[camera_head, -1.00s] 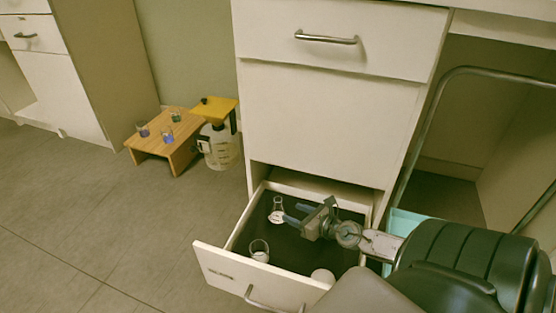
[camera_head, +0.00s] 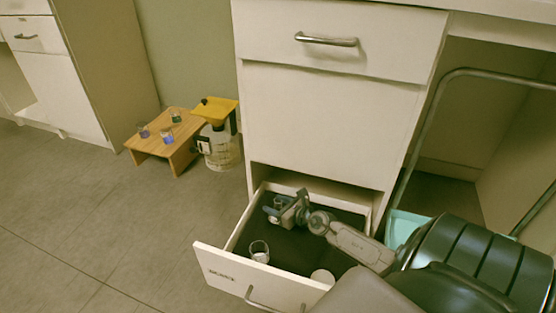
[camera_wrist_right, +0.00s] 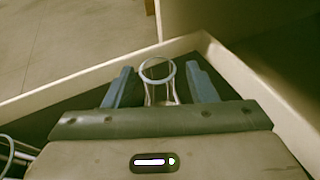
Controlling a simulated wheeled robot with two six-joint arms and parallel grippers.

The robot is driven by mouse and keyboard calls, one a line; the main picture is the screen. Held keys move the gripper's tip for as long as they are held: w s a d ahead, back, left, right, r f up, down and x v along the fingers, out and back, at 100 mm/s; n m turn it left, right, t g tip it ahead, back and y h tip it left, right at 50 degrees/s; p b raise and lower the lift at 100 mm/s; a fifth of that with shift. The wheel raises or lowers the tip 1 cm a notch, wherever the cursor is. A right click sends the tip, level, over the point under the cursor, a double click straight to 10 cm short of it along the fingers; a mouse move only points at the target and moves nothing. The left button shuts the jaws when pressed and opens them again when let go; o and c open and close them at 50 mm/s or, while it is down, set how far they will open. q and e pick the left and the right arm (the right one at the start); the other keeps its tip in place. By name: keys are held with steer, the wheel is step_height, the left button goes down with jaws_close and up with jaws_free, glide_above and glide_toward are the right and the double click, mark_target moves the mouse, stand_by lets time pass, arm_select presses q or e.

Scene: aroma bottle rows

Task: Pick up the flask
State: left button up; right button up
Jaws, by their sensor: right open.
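The flask (camera_wrist_right: 158,72) is clear glass with a round open mouth and stands upright near the back left corner of the open drawer. In the head view its neck (camera_head: 279,202) shows at my right gripper (camera_head: 270,207), which partly hides it. In the right wrist view my right gripper (camera_wrist_right: 160,88) is open, with one blue finger on each side of the flask. I see a gap between each finger and the glass. The flask's lower body is hidden behind the gripper's front edge. My left gripper is not in view.
The open drawer (camera_head: 225,268) also holds a glass beaker (camera_head: 259,252) at its front left and a white round vessel (camera_head: 322,277) at its front. The drawer walls stand close around the flask. A wooden stand (camera_head: 150,144) with small beakers is on the floor at left.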

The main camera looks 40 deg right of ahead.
steer(key=shift+w+f, duration=0.25)
steer(key=shift+w, duration=0.3)
steer(key=c, duration=1.1)
steer(key=shift+o, duration=0.2)
steer(key=shift+r, duration=0.25)
